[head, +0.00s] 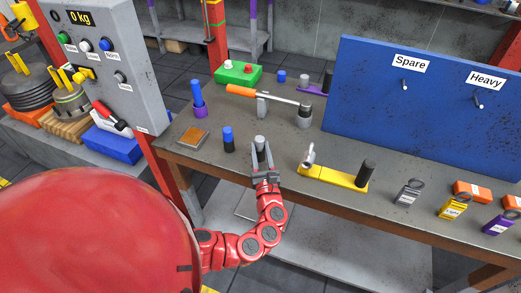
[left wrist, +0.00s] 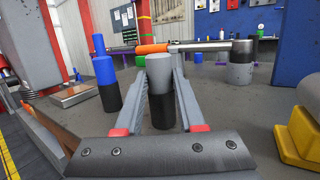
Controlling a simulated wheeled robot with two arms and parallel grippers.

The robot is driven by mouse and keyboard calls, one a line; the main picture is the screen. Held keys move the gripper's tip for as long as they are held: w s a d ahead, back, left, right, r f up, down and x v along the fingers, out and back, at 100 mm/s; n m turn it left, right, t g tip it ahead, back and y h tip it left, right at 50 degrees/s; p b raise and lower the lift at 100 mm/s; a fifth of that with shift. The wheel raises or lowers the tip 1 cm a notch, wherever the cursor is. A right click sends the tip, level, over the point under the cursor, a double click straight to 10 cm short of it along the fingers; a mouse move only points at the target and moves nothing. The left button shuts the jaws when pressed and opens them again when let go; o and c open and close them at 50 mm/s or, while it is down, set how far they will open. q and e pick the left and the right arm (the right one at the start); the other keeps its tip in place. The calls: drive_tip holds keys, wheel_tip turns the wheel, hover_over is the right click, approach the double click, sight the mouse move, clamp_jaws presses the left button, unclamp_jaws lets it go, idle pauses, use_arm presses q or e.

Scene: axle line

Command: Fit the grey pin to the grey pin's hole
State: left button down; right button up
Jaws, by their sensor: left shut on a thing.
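The grey pin (head: 260,141) has a grey top and a black lower part; it stands upright between the fingers of my left gripper (head: 262,158). In the left wrist view the pin (left wrist: 160,70) sits between the two long fingers of my left gripper (left wrist: 162,100), which are shut on it. The pin is over the near part of the workbench (head: 330,218); I cannot tell whether its foot touches the top. I cannot make out the grey pin's hole in either view. My right gripper is not in view.
A blue and black pin (head: 228,139) stands left of my gripper. A yellow bar (head: 333,177) lies to the right.

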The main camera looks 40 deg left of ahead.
use_arm(q)
drive_tip(key=shift+c, duration=2.2)
unclamp_jaws()
drive_tip(key=b+v, duration=0.7)
drive_tip(key=v, duration=1)
drive_tip(key=shift+d, duration=0.2)
drive_tip(key=shift+s+r, duration=0.1)
drive_tip(key=shift+s, duration=0.05)
